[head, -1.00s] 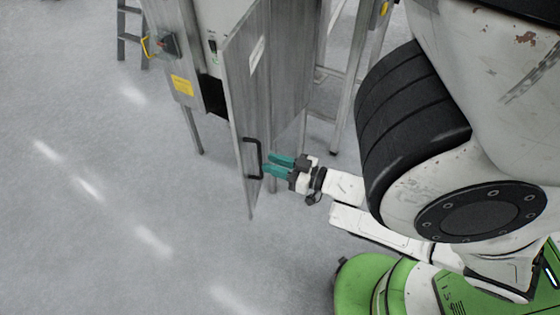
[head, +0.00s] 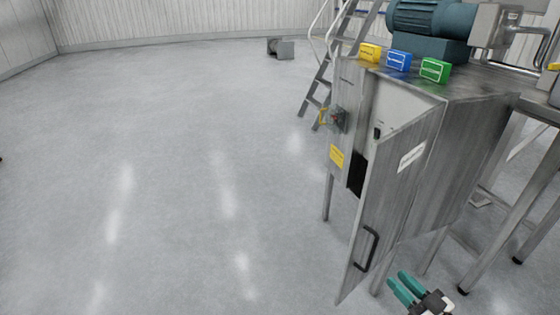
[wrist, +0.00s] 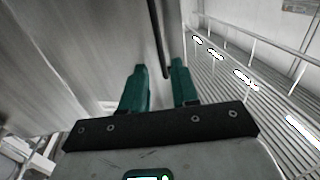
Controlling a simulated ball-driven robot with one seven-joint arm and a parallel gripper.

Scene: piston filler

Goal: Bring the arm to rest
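My gripper (head: 397,279) is at the lower right of the head view, its teal fingers spread with a gap between them. It also shows in the wrist view (wrist: 159,66), open and empty. The grey metal cabinet door (head: 390,180) stands swung open, with a black bar handle (head: 373,250). In the head view my gripper is apart from the handle, to its lower right. In the wrist view the dark bar (wrist: 156,35) runs down to the gap between the fingertips, but nothing is gripped. Most of my arm is outside the head view.
The cabinet (head: 450,150) stands on legs at the right. Yellow, blue (head: 398,61) and green blocks and a teal motor (head: 430,22) sit on top. A ladder (head: 325,80) stands behind. The floor at left is clear.

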